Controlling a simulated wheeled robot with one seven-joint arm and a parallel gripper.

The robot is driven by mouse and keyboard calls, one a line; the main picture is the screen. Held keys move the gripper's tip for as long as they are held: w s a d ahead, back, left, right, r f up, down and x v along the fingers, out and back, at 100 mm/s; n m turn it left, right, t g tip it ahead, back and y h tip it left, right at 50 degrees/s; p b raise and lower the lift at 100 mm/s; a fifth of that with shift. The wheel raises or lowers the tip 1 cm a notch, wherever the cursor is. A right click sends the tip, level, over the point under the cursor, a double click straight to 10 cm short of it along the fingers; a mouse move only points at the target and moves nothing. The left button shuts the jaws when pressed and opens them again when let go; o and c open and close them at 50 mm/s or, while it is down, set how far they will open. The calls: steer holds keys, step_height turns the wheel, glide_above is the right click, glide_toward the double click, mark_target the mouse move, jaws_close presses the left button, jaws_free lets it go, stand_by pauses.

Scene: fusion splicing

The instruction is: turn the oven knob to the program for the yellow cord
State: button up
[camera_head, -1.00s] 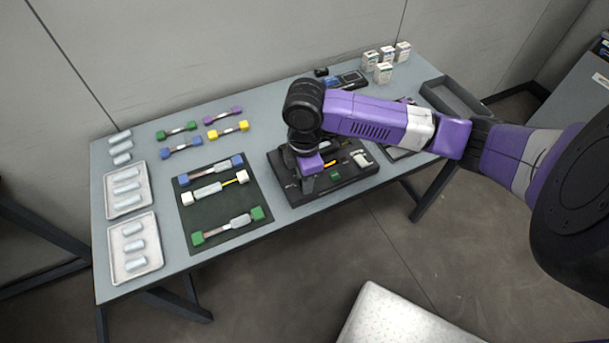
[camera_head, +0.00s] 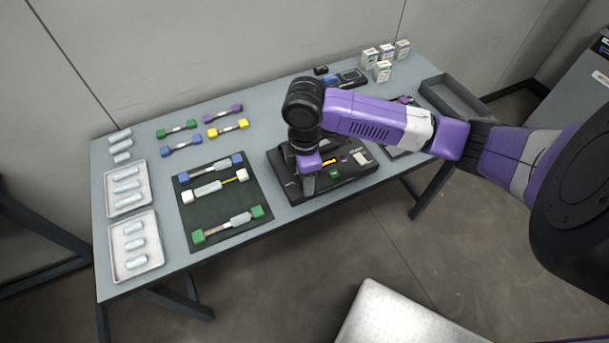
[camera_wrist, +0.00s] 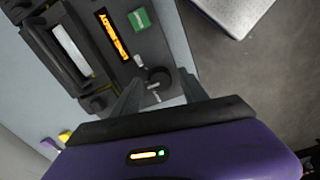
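The oven is a black device (camera_head: 345,184) on the table, with an orange-lit display (camera_wrist: 115,38) and a green button (camera_wrist: 139,19). Its small dark round knob (camera_wrist: 157,76) shows in the wrist view below the display, with a pale mark beside it. My gripper (camera_wrist: 157,82) points down there, with its two fingers apart on either side of the knob; I cannot tell whether they touch it. In the head view my gripper (camera_head: 307,182) hides the knob. A cord with yellow end blocks (camera_head: 228,130) lies on the table. The display text is unreadable.
A dark mat (camera_head: 215,212) holds several cords; one has white ends and a yellow stretch. Other coloured cords lie behind it. Two trays (camera_head: 140,259) of pale cylinders stand at the left. Small boxes (camera_head: 382,72) and an empty dark tray (camera_head: 455,98) are at the right.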

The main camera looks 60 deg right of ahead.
steer(key=shift+r, duration=3.9)
